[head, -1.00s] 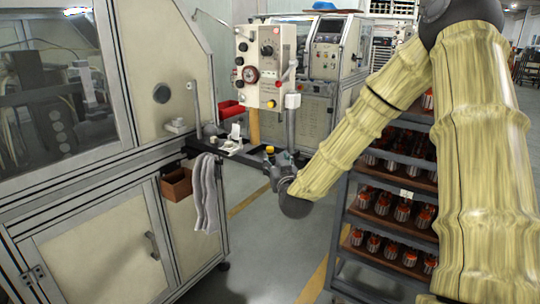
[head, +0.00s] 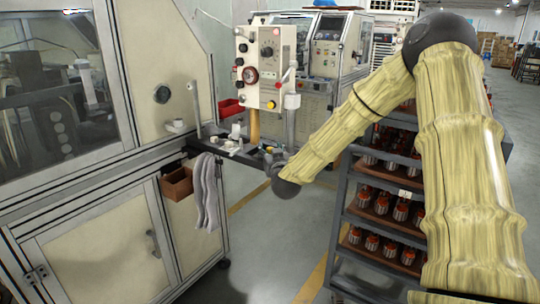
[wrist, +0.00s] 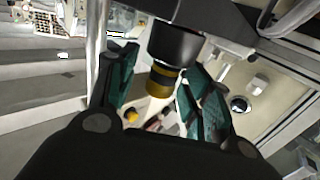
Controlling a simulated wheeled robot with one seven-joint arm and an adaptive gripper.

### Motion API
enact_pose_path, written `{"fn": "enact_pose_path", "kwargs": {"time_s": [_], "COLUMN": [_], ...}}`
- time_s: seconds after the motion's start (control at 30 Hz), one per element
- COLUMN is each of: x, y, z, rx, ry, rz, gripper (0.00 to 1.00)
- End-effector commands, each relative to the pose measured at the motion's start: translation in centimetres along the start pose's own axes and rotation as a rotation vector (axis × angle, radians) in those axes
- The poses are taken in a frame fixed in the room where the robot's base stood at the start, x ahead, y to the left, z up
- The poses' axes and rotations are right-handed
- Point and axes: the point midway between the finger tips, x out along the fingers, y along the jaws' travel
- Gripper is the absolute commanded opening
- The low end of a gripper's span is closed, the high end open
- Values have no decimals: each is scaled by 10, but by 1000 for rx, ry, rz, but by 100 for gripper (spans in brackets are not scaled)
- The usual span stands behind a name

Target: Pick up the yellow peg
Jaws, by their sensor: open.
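A short cylinder with a yellow body and black bands, which looks like the yellow peg (wrist: 160,83), shows between my fingers in the wrist view. A wide dark cylindrical part lies directly above it in that view. My gripper (wrist: 160,62) is open, with one green-padded finger on each side of the peg. I cannot tell whether either pad touches it. In the head view my gripper (head: 272,158) is small and partly hidden by my wrist, at the right end of the dark narrow shelf (head: 215,150). I cannot make out the peg there.
A control box (head: 265,65) on a post stands just behind the shelf. Small white parts (head: 235,138) lie on the shelf. A brown bin (head: 177,184) and grey cloth (head: 206,190) hang by the left machine. A rack of armatures (head: 385,205) stands at right.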

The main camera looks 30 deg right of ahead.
Motion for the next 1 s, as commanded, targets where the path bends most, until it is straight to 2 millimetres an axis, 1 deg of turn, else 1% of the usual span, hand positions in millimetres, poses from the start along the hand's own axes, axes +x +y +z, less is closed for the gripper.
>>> {"fn": "enact_pose_path", "kwargs": {"time_s": [0.1, 0.13, 0.27, 0.3, 0.37, 0.77, 0.87, 1.0], "x": [0, 0, 0, 0, 0, 0, 0, 0], "y": [0, 0, 0, 0, 0, 0, 0, -1], "z": [0, 0, 0, 0, 0, -2, -8, -23], "rx": [0, 0, 0, 0, 0, 0, 0, 0], "ry": [0, 0, 0, 0, 0, 1, 2, 3], "rz": [0, 0, 0, 0, 0, -1, -1, 0], "gripper": [50, 46, 23, 15, 5, 5, 5, 5]}}
